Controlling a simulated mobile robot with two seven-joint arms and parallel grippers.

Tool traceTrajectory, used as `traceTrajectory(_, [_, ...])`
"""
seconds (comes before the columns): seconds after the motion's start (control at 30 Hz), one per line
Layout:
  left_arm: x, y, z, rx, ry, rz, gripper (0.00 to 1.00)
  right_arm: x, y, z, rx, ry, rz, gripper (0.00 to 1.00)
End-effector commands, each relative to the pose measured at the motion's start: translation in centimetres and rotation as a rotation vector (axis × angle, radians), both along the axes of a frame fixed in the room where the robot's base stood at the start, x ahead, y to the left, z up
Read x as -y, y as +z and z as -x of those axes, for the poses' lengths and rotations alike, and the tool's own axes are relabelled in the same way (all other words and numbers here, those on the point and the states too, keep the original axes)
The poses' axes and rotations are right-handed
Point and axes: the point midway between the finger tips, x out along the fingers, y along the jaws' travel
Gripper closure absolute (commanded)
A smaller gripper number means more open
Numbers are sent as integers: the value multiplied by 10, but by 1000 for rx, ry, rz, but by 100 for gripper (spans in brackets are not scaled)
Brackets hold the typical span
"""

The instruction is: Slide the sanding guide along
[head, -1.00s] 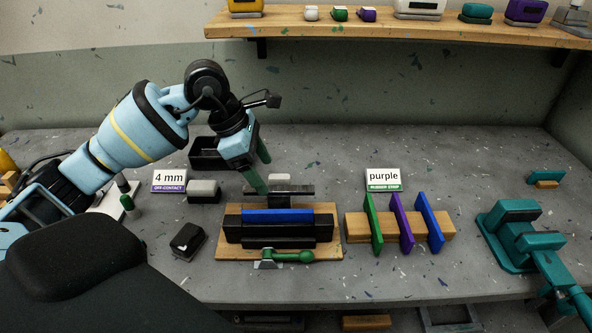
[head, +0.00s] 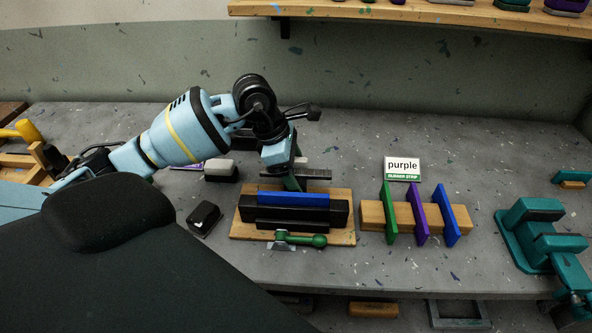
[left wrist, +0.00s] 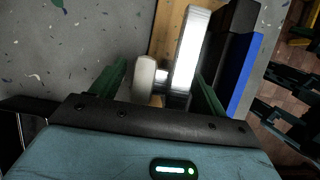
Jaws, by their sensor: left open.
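The likely sanding guide is a grey bar with a pale rounded knob, behind the clamp fixture (head: 293,224) in the head view. In the left wrist view, its bright metal bar (left wrist: 187,50) and pale knob (left wrist: 144,76) lie between my fingers. My left gripper (head: 296,177) is open over it, a finger on each side; contact cannot be told. It also shows in the left wrist view (left wrist: 158,90). The black fixture holds a blue strip (head: 293,199) on a wooden board (head: 246,236). A green-handled lever (head: 318,240) is at its front. My right gripper is not in view.
A wooden rack (head: 373,216) with green, purple and blue strips stands right, behind it a "purple" sign (head: 402,167). A teal vise-like tool (head: 530,230) is far right. A black block (head: 204,219) and grey-topped block (head: 221,171) sit left. A shelf (head: 400,10) runs above.

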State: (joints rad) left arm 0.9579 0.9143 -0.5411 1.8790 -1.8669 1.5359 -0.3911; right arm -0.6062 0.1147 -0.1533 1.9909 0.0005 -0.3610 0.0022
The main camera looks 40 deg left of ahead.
Motion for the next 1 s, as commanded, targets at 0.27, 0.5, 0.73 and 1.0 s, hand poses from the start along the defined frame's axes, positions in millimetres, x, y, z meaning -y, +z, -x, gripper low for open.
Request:
traceTrajectory(0.27, [1, -3, -1, -1, 0, -1, 25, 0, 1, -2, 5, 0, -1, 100])
traceTrajectory(0.5, [1, -3, -1, -1, 0, -1, 50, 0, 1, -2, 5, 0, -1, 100])
traceTrajectory(0.73, [1, -3, -1, -1, 0, -1, 80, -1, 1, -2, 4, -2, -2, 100])
traceTrajectory(1.0, [-3, -5, -7, -2, 1, -1, 88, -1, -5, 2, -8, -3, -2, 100])
